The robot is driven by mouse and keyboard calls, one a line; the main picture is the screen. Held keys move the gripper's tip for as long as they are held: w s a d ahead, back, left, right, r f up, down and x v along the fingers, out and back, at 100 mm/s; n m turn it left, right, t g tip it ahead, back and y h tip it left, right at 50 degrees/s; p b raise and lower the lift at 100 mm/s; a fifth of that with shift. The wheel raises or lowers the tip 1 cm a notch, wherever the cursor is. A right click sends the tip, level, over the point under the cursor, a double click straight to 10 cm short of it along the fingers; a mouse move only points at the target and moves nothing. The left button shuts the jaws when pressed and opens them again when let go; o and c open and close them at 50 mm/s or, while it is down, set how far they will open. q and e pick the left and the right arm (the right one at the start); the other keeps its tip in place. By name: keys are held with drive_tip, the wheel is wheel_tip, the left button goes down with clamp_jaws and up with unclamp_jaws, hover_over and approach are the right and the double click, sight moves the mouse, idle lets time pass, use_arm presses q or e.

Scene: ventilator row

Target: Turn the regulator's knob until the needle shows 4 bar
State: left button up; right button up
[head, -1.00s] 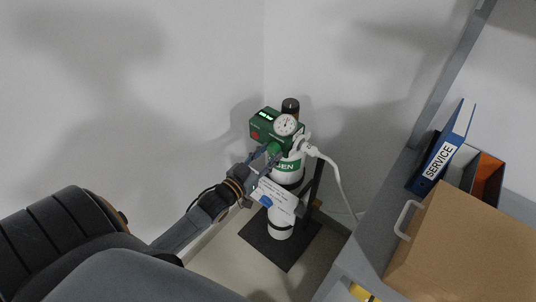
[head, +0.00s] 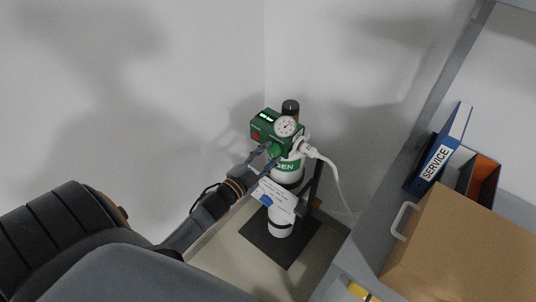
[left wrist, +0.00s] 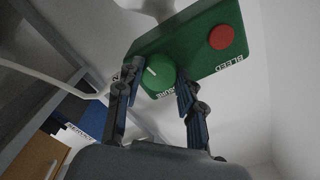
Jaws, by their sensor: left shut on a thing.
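The green regulator box (head: 263,119) sits on top of a white cylinder with a green band (head: 284,168). Its round white gauge (head: 285,126) faces up toward me; the needle is too small to read exactly. My left gripper (head: 268,156) reaches the regulator's front from the lower left. In the left wrist view, the round green knob (left wrist: 155,74) with a white pointer line lies between the two fingers of the left gripper (left wrist: 152,86), which are shut on it. A red button (left wrist: 221,37) marked BLEED is on the same face. My right gripper is not in view.
A white hose (head: 334,172) runs from the regulator to the right. A white tag (head: 277,195) hangs in front of the cylinder, which stands on a dark base plate (head: 288,251). A shelf at right holds a blue SERVICE binder (head: 438,157) and a cardboard box (head: 465,245).

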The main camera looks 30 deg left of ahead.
use_arm(q)
drive_tip(key=shift+m, duration=2.3)
drive_tip(key=o, duration=1.2)
drive_tip(key=shift+s, duration=0.1)
drive_tip(key=s, duration=0.8)
drive_tip(key=s+a, duration=0.1)
drive_tip(key=s, duration=0.2)
drive_tip(key=shift+s, duration=0.4)
